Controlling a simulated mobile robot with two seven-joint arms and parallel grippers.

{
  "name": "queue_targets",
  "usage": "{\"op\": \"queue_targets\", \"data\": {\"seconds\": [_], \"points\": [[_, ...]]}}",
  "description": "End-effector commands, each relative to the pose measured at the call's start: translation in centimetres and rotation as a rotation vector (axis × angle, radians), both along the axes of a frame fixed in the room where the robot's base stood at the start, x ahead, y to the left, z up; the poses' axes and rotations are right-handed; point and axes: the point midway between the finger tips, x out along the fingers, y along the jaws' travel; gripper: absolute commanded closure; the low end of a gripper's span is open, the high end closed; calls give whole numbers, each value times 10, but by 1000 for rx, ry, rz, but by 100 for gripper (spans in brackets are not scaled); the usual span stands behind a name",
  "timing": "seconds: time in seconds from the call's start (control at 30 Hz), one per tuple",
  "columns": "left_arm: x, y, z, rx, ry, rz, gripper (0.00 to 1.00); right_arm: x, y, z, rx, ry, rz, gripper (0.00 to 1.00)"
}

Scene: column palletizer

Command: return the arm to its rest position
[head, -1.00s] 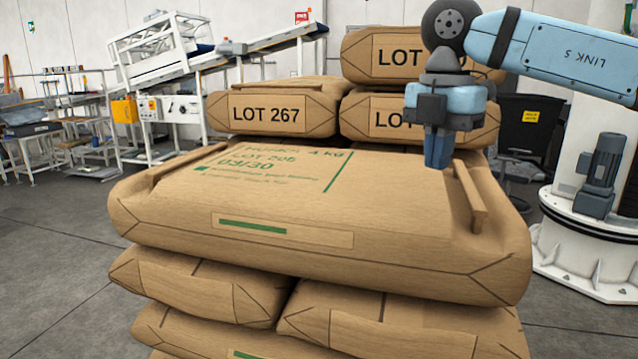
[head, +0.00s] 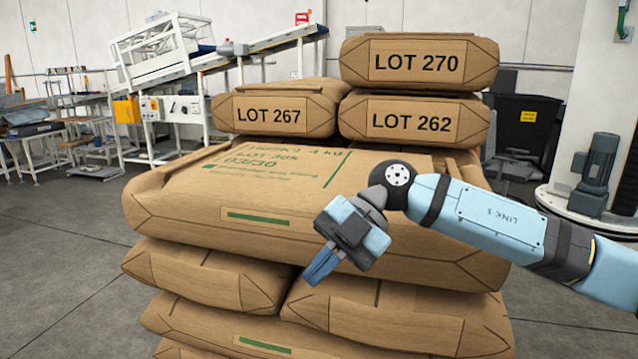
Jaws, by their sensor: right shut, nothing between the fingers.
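My right arm comes in from the right edge of the head view, in front of the stack of sacks. My right gripper (head: 322,267) is shut and empty. It points down and to the left, in front of the near face of the top sack (head: 228,191) marked LOT 305 or similar. I cannot tell how far it is from the sack. My arm hides the right part of that sack. My left gripper is not in view.
More sacks (head: 215,275) lie below the top one. Behind stand sacks marked LOT 267 (head: 270,116), LOT 262 (head: 412,121) and LOT 270 (head: 418,63). A white machine base with a grey motor (head: 596,170) is at right.

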Motion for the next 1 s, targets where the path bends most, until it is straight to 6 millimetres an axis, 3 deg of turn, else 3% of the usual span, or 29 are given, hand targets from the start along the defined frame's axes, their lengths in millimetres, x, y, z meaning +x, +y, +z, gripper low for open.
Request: {"op": "queue_targets", "data": {"seconds": [0.1,0.2,0.47,0.67,0.77,0.87,1.0], "points": [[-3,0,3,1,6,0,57,-17,26,-13,256,106,-1,100],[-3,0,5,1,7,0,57,-24,39,-17,459,181,-46,100],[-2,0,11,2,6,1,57,-17,42,-35,905,353,-338,100],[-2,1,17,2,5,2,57,3,17,-75,1112,454,-704,100],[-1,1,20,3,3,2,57,10,-3,-108,1155,497,-919,100],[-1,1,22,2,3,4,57,13,-28,-149,1154,531,-1146,100],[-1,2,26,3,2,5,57,2,-66,-218,1072,573,-1466,100]]}}
